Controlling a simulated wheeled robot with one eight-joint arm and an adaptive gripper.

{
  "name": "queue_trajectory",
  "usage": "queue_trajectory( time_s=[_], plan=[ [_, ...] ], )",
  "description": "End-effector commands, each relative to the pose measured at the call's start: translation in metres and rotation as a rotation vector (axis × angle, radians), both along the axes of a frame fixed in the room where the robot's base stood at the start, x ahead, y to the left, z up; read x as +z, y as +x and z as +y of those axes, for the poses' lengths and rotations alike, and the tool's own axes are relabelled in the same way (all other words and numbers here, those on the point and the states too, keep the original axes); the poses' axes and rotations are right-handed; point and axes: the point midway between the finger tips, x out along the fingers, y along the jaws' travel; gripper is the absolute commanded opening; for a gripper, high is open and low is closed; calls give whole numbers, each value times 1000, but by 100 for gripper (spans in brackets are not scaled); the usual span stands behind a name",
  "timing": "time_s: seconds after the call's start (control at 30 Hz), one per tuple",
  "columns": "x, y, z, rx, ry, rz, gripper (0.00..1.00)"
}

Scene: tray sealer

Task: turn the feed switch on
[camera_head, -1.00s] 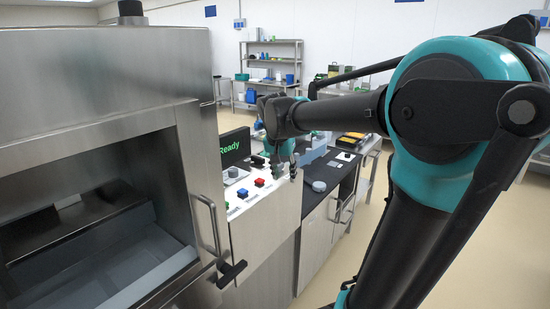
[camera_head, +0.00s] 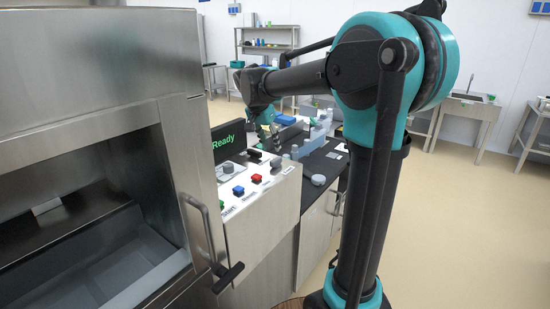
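The control panel (camera_head: 262,198) sits to the right of the steel sealer, with a black screen (camera_head: 226,142) reading "Ready" in green. A grey knob (camera_head: 276,162) sits near the panel's far edge. The labels are too small to read, so I cannot tell which control is the feed switch. My gripper (camera_head: 270,143) hangs over the far end of the panel, partly behind my arm; its fingers are small and its opening is unclear.
The steel sealer (camera_head: 95,65) fills the left, with an open chamber and a door handle (camera_head: 203,228) in front of the panel. A dark worktop (camera_head: 318,164) with a grey round item (camera_head: 318,180) lies to the right. The floor at right is clear.

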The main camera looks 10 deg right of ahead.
Motion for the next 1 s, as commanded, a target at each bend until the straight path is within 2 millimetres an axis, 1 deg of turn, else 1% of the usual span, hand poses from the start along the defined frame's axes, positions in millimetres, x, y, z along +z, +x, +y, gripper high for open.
queue_trajectory(
  time_s=[0.03,0.2,0.4,0.6,0.83,0.87,1.0],
  plan=[
    [-10,3,-3,-2,1,-1,38],
    [-39,12,-12,-1,1,0,38],
    [-62,18,-18,-1,1,0,38],
    [-71,20,-21,-1,1,0,38],
    [-71,21,-21,0,1,1,38],
    [-71,20,-21,0,1,1,35],
    [-71,20,-21,0,1,1,18]
  ],
)
